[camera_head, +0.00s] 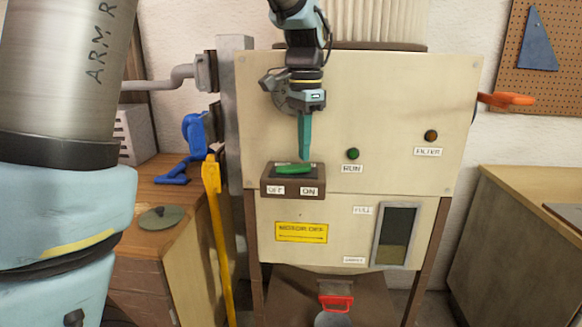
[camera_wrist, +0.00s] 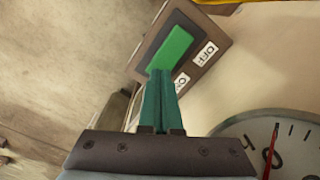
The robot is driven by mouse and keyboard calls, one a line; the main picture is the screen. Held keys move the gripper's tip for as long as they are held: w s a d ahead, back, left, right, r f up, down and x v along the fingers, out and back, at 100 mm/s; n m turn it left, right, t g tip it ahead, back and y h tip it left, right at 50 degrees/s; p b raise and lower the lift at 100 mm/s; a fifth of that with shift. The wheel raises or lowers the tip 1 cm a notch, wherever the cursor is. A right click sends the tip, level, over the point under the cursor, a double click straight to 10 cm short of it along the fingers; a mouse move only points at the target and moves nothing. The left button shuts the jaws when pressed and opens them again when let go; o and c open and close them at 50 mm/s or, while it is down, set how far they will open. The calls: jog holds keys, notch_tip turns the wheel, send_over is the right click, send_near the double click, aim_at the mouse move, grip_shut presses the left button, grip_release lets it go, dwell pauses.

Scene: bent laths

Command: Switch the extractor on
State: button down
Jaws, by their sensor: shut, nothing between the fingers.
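The extractor is a cream-panelled cabinet (camera_head: 380,90) on brown legs. Its switch is a green rocker (camera_head: 294,169) in a brown box (camera_head: 265,186), with an OFF label (camera_head: 276,190) on the left and an ON label (camera_head: 309,191) on the right. My gripper (camera_head: 305,158) points down at the rocker's right part, its teal fingers shut and empty. In the wrist view, the fingertips (camera_wrist: 160,73) overlap the ON end of the rocker (camera_wrist: 171,50); whether they touch or press it I cannot tell. The RUN lamp (camera_head: 352,153) is dull green.
A FILTER lamp (camera_head: 431,135) and a level window (camera_head: 397,235) are on the panel. A yellow notice (camera_head: 301,232) sits below the switch. A yellow upright bar (camera_head: 216,240) and blue clamp (camera_head: 195,135) stand left. A dial gauge (camera_wrist: 275,145) shows in the wrist view.

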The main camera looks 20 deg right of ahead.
aim_at(304, 166)
jog(key=shift+f+b, duration=0.5)
jog(key=shift+f, duration=0.45)
dwell(0.4)
jog(key=shift+r+p, duration=3.1)
jog(key=shift+r, duration=0.4)
